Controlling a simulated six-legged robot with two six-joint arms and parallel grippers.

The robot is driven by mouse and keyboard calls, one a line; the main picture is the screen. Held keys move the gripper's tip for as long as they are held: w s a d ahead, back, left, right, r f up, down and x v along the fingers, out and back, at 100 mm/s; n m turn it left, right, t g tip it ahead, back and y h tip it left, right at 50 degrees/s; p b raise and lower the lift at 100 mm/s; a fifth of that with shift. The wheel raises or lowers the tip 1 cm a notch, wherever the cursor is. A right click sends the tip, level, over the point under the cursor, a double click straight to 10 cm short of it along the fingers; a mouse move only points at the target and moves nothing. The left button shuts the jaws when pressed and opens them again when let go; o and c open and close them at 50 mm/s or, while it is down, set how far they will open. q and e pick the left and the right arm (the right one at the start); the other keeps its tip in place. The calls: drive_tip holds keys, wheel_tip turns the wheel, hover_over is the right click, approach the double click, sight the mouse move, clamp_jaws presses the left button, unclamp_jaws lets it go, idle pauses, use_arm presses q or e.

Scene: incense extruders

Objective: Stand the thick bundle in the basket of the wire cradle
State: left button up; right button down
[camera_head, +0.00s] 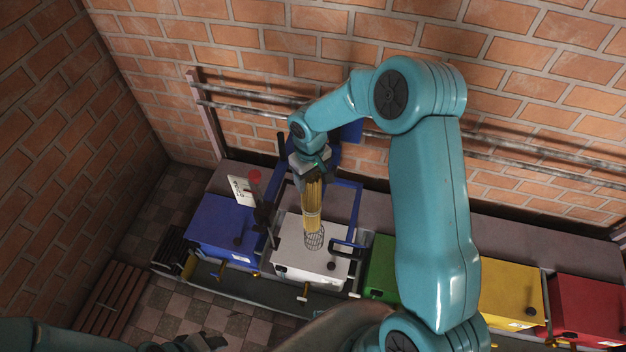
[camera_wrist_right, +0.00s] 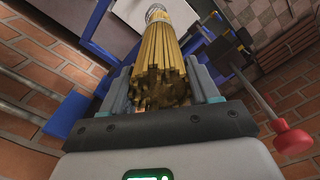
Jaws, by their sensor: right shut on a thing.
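The thick bundle (camera_head: 313,195) of yellow sticks hangs nearly upright below my right gripper (camera_head: 311,172), which is shut on its upper end. A pale band goes round the bundle lower down. In the right wrist view the bundle (camera_wrist_right: 160,60) runs away from between the fingers of the right gripper (camera_wrist_right: 170,90). The wire basket (camera_head: 314,241) of the cradle is at the bundle's lower end, above the white box. I cannot tell how far the bundle's end is inside it. My left gripper (camera_head: 195,343) shows only partly at the bottom edge.
The white box (camera_head: 290,255) stands between a blue box (camera_head: 215,225) and a green box (camera_head: 381,265). A blue frame (camera_head: 357,200) rises around the bundle. A red knob (camera_head: 254,176) is to the left. Yellow (camera_head: 510,290) and red (camera_head: 590,305) boxes stand right.

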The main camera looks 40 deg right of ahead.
drive_tip(key=shift+w+d+f+b, duration=0.15)
drive_tip(key=shift+d+f, duration=0.05)
drive_tip(key=shift+d, duration=0.25)
drive_tip(key=shift+w+d+f+b, duration=0.1)
drive_tip(key=shift+d+f+b, duration=0.05)
drive_tip(key=shift+d, duration=0.25)
drive_tip(key=shift+a+f, duration=0.1)
drive_tip(key=shift+f, duration=0.2)
drive_tip(key=shift+f+b, duration=0.65)
drive_tip(key=shift+f, duration=0.15)
wheel_tip(320, 180, down, 13)
drive_tip(key=b, duration=1)
drive_tip(key=shift+b, duration=0.35)
drive_tip(key=shift+c, duration=0.9)
unclamp_jaws()
